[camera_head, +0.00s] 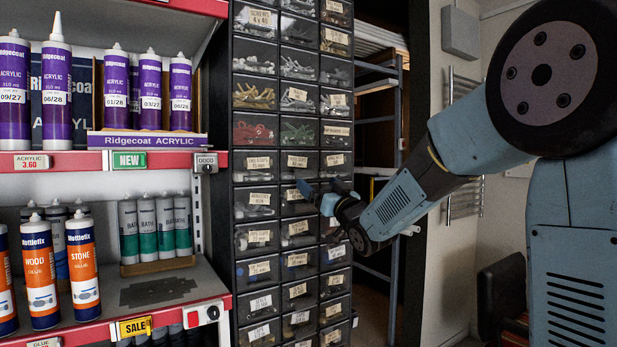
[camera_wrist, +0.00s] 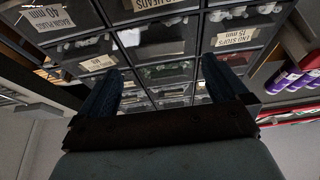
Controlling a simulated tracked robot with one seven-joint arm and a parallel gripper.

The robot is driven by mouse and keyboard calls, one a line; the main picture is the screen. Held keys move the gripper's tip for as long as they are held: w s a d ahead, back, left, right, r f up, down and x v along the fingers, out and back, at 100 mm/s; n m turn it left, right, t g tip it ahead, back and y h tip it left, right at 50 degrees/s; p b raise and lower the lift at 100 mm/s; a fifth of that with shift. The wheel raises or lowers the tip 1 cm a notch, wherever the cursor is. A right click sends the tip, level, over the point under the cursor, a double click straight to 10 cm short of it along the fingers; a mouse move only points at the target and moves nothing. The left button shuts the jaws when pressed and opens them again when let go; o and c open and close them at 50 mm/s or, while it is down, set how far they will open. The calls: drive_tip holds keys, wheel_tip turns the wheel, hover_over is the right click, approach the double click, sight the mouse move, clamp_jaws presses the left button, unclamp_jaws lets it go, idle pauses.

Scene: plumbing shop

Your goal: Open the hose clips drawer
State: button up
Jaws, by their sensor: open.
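I cannot make out which drawer is labelled hose clips. Wrist-view labels include basin plugs 40 mm and end stops 15 mm. My gripper (camera_head: 308,190) is in front of the middle and right columns, about mid-height, and hides part of some drawer fronts. In the wrist view its two dark fingers (camera_wrist: 158,82) are apart with nothing between them. I cannot tell whether they touch the cabinet.
A shelf unit with red edges (camera_head: 110,160) stands close on the left, holding purple acrylic tubes (camera_head: 151,90) and orange-and-blue tubes (camera_head: 83,265). A blue metal rack (camera_head: 396,120) is behind on the right. A towel rail (camera_head: 463,150) is on the wall.

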sight(306, 173)
drive_tip(key=x, duration=0.6)
drive_tip(key=shift+w+a+r, duration=0.1)
drive_tip(key=shift+w, duration=0.15)
